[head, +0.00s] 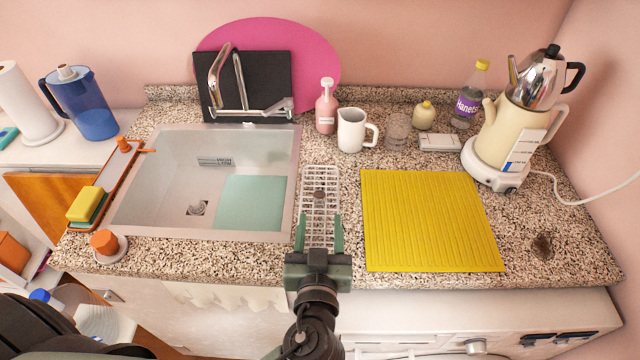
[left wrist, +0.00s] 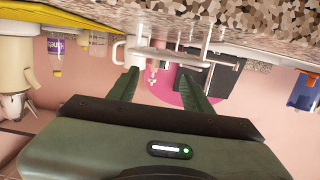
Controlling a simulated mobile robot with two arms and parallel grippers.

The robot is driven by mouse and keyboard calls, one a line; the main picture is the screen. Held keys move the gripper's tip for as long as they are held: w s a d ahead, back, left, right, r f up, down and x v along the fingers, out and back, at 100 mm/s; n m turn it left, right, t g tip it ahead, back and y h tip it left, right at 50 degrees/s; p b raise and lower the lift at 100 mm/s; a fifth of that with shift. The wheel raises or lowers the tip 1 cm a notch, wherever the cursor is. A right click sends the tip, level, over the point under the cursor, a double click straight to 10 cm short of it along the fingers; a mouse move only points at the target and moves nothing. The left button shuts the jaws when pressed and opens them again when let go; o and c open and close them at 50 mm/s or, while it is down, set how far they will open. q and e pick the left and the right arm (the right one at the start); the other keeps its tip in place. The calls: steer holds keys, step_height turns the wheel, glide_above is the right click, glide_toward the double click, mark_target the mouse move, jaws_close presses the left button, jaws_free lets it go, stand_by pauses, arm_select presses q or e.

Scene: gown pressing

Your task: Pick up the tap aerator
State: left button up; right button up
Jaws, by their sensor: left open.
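A small dark, roundish piece (head: 319,195), which looks like the tap aerator, lies on the white wire rack (head: 309,178) between the sink and the yellow mat. It is too small to make out in detail. My left gripper (head: 319,220) is open and empty. Its fingers point toward the back wall, over the near part of the rack, with the piece just beyond the fingertips in the head view. In the left wrist view, which is upside down, the open fingers (left wrist: 160,75) have nothing between them, and I cannot make out the piece. My right gripper is not in view.
The sink (head: 155,180) lies left of the rack, and the yellow mat (head: 430,220) lies right. A white jug (head: 352,130) and a pink pump bottle (head: 326,107) stand behind the rack. A small dark object (head: 543,245) lies at the counter's right.

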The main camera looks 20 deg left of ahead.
mark_target(319, 202)
arm_select(q)
steer(key=shift+w+a+r, duration=0.1)
steer(key=shift+w+a, duration=0.05)
steer(key=shift+w, duration=0.25)
steer(key=shift+w+a+p, duration=0.25)
steer(key=shift+w+p, duration=0.35)
steer(key=shift+p, duration=0.15)
steer(key=x, duration=0.2)
steer(key=p+x, duration=0.1)
steer(key=x, duration=0.1)
steer(key=shift+s+f+p, duration=0.15)
steer(key=shift+f+p, duration=0.15)
steer(key=shift+f, duration=0.05)
steer(key=shift+w+a+f, duration=0.1)
steer(key=shift+w, duration=0.15)
steer(key=shift+f, duration=0.1)
jaws_close()
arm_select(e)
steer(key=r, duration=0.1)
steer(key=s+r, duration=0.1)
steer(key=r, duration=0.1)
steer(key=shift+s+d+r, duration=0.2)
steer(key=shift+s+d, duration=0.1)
